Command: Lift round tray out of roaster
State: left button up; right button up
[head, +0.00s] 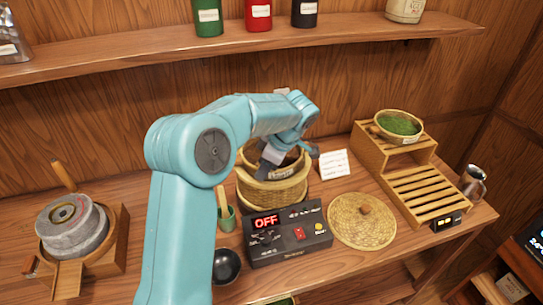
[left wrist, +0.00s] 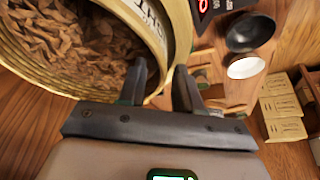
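The roaster is a round woven basket (head: 272,197) behind a black control box (head: 290,234) whose red display reads OFF. The round tray (head: 283,172) sits at the basket's mouth with a pale label on it. In the left wrist view it shows as a pale-rimmed round tray (left wrist: 181,30) with brown leaves inside. My left gripper (left wrist: 160,75) is at the tray's rim, one finger on the inner side and one on the outer. Whether the fingers press on the rim is unclear. In the head view my left gripper (head: 279,152) is partly hidden by its wrist. My right gripper is not in view.
A flat woven lid (head: 362,221) lies right of the roaster. A slatted wooden rack (head: 424,190) with a bowl of green leaves (head: 398,123) stands beyond it. A stone mill (head: 72,226) is at left. A black bowl (head: 226,265) sits near the control box.

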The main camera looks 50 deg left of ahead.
pick_arm(q)
jog(key=shift+d, duration=0.15)
grip_shut()
jog(key=shift+r, duration=0.15)
